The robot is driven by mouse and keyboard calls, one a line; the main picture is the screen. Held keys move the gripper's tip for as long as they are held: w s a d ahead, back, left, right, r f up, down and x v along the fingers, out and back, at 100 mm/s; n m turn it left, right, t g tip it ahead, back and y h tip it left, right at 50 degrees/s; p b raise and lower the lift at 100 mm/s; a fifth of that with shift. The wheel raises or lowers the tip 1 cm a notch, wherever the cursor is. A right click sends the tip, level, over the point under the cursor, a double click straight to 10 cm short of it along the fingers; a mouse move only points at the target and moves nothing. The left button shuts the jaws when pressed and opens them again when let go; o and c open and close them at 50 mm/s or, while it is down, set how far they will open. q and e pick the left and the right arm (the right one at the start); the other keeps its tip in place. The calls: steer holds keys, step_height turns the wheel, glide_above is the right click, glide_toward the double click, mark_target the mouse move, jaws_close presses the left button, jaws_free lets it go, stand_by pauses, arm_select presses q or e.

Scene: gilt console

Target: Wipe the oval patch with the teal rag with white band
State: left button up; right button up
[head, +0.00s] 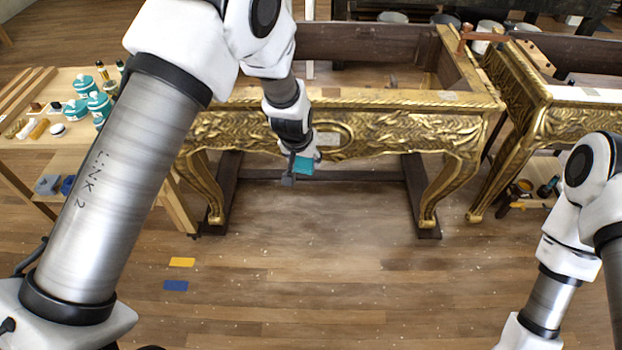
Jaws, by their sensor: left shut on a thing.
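My left gripper (294,169) is shut on the teal rag (303,165), in front of the gilt console's carved front. Only a small teal piece of the rag shows; its white band is hard to make out. The oval patch (333,137) is in the middle of the carved apron of the gilt console (410,133), just right of and above the rag. I cannot tell whether the rag touches the apron. My right arm is at the right edge; its gripper is out of view.
A wooden bench (62,144) with teal jars (99,105) and small items stands at the left. A second gilt console (572,122) stands at the right. Yellow (182,262) and blue (176,285) markers lie on the floor.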

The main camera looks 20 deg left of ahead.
arm_select(q)
steer(key=shift+w+a+f+t, duration=0.1)
steer(key=shift+w+f+t, duration=0.2)
steer(key=shift+f, duration=0.25)
steer(key=shift+w+a+f+b, duration=0.2)
steer(key=shift+f+b, duration=0.05)
steer(key=shift+b, duration=0.1)
steer(key=w+a+f+n+t+y+b, duration=0.1)
steer(key=w+f+t+y+b, duration=0.1)
steer(key=w+f+t+b, duration=0.95)
steer(key=w+a+f+n+t+y+b, duration=0.1)
steer(key=w+f+n+y+b, duration=0.35)
steer(key=b, duration=1.45)
steer(key=shift+w+a+f+m+h+b, duration=0.15)
steer(key=shift+w+a+m+h+b, duration=0.3)
steer(key=shift+w+m+b, duration=0.25)
steer(key=shift+w+a+f+m+h+b, duration=0.1)
steer(key=shift+w+a+m+h+b, duration=0.3)
steer(key=shift+w+m, duration=0.4)
arm_select(e)
step_height(320, 180, down, 35)
steer(key=shift+a+r, duration=0.15)
steer(key=shift+a, duration=0.05)
arm_select(q)
steer(key=shift+d, duration=0.1)
arm_select(e)
steer(key=shift+s, duration=0.15)
